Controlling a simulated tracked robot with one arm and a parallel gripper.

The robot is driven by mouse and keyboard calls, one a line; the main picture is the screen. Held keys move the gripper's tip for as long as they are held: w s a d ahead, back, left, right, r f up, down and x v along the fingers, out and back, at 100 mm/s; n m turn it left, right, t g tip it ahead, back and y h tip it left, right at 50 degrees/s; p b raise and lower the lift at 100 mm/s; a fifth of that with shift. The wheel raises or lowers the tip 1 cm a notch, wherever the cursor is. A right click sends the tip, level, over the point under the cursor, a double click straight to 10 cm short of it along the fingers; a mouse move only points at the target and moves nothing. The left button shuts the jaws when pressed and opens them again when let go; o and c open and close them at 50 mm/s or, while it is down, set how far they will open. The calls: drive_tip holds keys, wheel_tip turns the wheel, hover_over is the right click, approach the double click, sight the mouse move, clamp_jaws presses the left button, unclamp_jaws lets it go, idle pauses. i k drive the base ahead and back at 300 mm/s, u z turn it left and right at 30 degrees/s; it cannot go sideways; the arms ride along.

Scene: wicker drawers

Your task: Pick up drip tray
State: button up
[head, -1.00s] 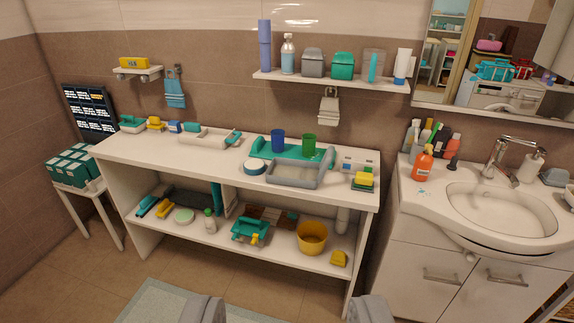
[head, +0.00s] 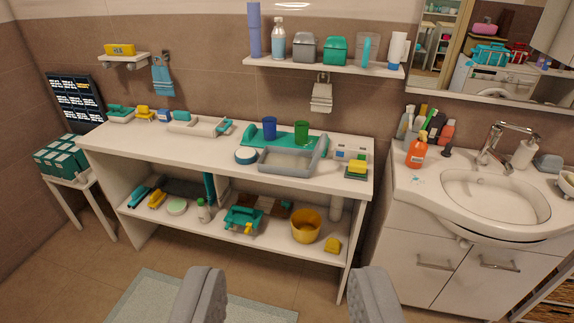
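A shallow grey tray (head: 285,167) lies on the right part of the white bench top. Just behind it a flat teal tray (head: 257,137) carries a blue cup (head: 269,129) and a green cup (head: 302,133). I cannot tell for sure which of these two is the drip tray. My gripper (head: 285,273) shows at the bottom of the view, its two grey fingers wide apart with nothing between them. It is well short of the bench and of both trays.
A round blue-and-white item (head: 246,157) sits left of the grey tray, and a yellow sponge (head: 357,166) sits right of it. A lower shelf holds a yellow bucket (head: 306,226) and other items. A washbasin (head: 495,195) stands right. Open floor lies before the bench.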

sight(288, 161)
drive_tip(key=z, duration=0.05)
drive_tip(key=k, duration=0.5)
drive_tip(key=z, duration=0.4)
drive_tip(key=i, duration=2.4)
